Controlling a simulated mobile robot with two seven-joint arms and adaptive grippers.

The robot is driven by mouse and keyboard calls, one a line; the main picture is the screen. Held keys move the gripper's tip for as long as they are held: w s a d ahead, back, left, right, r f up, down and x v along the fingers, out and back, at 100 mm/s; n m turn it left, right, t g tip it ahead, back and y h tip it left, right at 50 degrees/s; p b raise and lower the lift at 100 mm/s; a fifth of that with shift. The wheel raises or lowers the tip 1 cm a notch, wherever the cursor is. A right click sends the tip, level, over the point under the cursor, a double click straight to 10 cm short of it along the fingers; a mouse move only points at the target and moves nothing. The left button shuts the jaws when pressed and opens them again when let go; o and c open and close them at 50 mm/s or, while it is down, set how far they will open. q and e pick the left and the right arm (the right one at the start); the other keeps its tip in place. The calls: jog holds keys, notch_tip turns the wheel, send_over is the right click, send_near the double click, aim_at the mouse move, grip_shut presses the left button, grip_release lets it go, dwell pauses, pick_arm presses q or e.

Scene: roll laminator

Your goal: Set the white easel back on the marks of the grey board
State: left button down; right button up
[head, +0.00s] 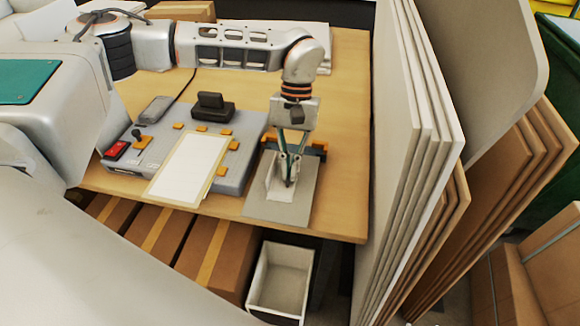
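The white easel (271,183) stands on the flat grey board (293,212) at the front right part of the wooden table. My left gripper (288,183) points down over the board. Its fingers come together at the easel and look shut on a thin part of it. The fingers hide part of the easel and the board behind it, so its fit to any marks cannot be seen. My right gripper is not in view.
A grey machine (228,165) with orange tabs and a white sheet (190,168) stands left of the board. An orange-ended dark bar (316,147) is just behind the gripper. Tall panels (405,150) lean close to the table's right edge. A white bin (280,280) is below.

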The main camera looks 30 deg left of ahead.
pick_arm(q)
jog(key=c, duration=2.6)
grip_release()
jog(key=shift+o, duration=0.2)
jog(key=shift+r, duration=0.2)
jog(key=shift+r, duration=1.3)
jog(key=o, duration=0.6)
jog(key=shift+r, duration=0.15)
jog(key=shift+r, duration=2.35)
